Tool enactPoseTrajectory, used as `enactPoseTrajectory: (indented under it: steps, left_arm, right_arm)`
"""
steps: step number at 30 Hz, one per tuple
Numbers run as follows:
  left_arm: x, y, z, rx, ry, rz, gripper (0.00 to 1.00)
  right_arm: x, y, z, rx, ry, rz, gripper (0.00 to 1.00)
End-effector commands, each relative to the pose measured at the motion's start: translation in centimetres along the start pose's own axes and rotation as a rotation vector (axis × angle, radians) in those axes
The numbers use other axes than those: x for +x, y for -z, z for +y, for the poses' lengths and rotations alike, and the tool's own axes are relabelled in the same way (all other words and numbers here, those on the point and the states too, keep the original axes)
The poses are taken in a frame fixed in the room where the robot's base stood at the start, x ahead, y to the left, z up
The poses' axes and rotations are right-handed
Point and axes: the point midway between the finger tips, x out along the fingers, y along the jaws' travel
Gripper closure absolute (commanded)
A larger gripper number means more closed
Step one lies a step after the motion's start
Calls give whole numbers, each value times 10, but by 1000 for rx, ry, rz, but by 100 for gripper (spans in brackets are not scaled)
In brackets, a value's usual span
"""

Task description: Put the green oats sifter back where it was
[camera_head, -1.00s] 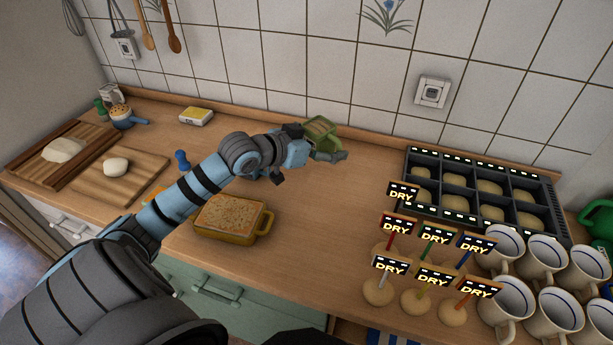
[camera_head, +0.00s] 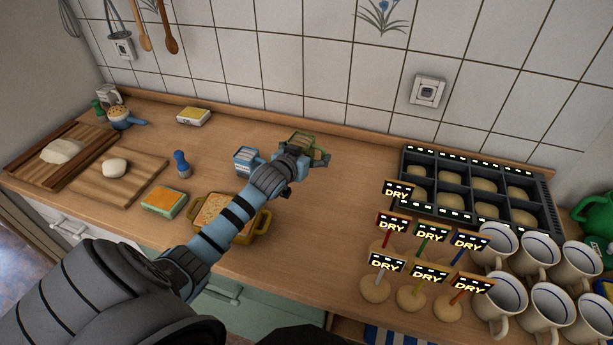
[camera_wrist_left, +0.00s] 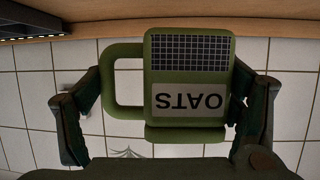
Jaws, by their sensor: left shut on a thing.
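The green oats sifter (camera_head: 303,138) is near the back of the counter, left of the dark compartment tray. In the left wrist view the sifter (camera_wrist_left: 188,60) shows its mesh panel, its side handle and an OATS label, which reads upside down there. My left gripper (camera_head: 303,156) is shut on the sifter, with one finger by the handle side and the other by the opposite side. I cannot tell whether the sifter's base touches the counter. A blue sifter-like container (camera_head: 246,160) stands just left of it. My right gripper is not in view.
A yellow baking dish (camera_head: 259,222) sits below my left forearm. A dark tray (camera_head: 407,180) with dough pieces, several DRY signs (camera_head: 433,232) and white mugs (camera_head: 541,258) fill the right. Left are cutting boards (camera_head: 112,190) and a green-orange box (camera_head: 165,202). The counter's middle is clear.

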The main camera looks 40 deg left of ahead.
Motion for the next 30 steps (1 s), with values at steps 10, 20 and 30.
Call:
enactPoseTrajectory:
  steps: [10,20,30]
  left_arm:
    - [29,-68,0,-1,0,1,51]
    - [32,-77,0,1,-1,3,51]
    - [33,-79,0,0,-1,2,0]
  right_arm:
    - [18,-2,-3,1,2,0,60]
    - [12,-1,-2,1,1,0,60]
    - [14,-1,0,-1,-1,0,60]
